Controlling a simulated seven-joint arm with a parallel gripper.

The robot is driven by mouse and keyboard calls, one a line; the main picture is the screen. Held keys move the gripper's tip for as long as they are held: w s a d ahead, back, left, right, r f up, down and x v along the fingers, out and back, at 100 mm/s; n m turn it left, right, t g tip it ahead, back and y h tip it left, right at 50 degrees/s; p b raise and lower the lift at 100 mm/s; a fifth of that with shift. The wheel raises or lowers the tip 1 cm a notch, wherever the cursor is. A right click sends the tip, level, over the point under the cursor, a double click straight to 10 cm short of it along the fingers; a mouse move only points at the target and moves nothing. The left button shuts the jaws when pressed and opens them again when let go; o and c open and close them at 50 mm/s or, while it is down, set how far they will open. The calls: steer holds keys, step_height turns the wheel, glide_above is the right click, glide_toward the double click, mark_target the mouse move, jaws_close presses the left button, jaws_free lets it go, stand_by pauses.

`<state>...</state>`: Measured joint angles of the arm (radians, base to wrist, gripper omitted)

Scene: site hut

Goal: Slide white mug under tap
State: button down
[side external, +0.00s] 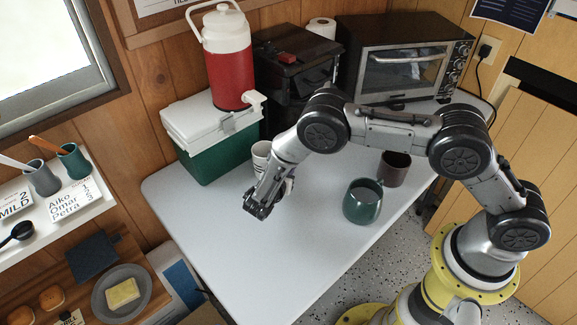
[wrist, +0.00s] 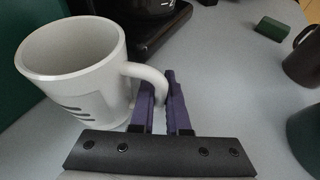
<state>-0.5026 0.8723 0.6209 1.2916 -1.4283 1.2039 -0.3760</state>
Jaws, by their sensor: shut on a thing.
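The white mug (wrist: 75,75) stands upright and empty on the table, with dark stripes on its side, at the left of the wrist view. In the side view the mug (side external: 260,152) is partly hidden behind my gripper (side external: 262,207). In the wrist view my gripper (wrist: 165,105) has its purple fingers shut on the mug's handle (wrist: 158,82). The red and white drink cooler (side external: 228,62) stands on a green box with a white lid. Its white tap (side external: 253,97) sticks out to the right, above and behind the mug.
The green box (side external: 215,160) stands left of the mug. A black machine (side external: 292,85) and an oven (side external: 405,65) stand behind. A green mug (side external: 362,203) and a brown mug (side external: 394,169) stand to the right. The table's front (side external: 262,270) is clear.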

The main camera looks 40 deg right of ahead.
steer(key=c, duration=0.8)
jaws_free()
steer(key=shift+f, duration=0.15)
